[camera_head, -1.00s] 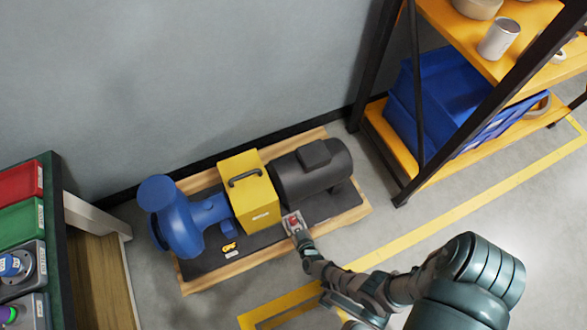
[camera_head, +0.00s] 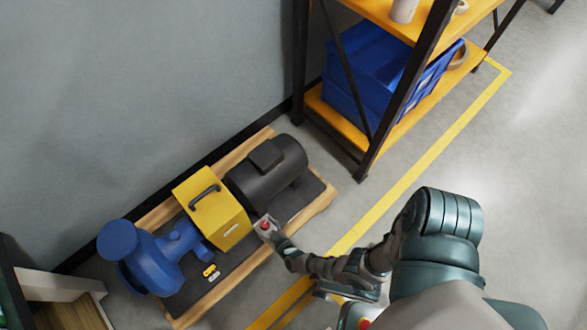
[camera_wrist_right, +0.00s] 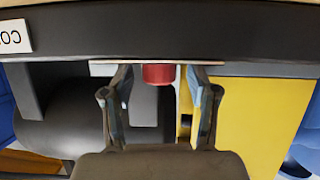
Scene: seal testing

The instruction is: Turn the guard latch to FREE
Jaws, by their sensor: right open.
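A red knob (camera_head: 264,224) sits on a small pale plate beside the yellow guard (camera_head: 213,208), on the pump skid. I cannot read any FREE mark, nor tell which way the latch is turned. My right gripper (camera_head: 271,233) is at the knob in the head view. In the right wrist view, my right gripper (camera_wrist_right: 160,88) is open, with one finger on each side of the red knob (camera_wrist_right: 158,74). I cannot tell whether the fingers touch it. The yellow guard (camera_wrist_right: 240,115) stands right of it there. My left gripper is not in view.
A black motor (camera_head: 266,170) and a blue pump (camera_head: 150,262) flank the guard on a wooden-edged base (camera_head: 318,201). A small yellow piece (camera_head: 209,270) lies near the pump. A shelf with blue bins (camera_head: 365,75) stands behind right. Grey floor is clear at right.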

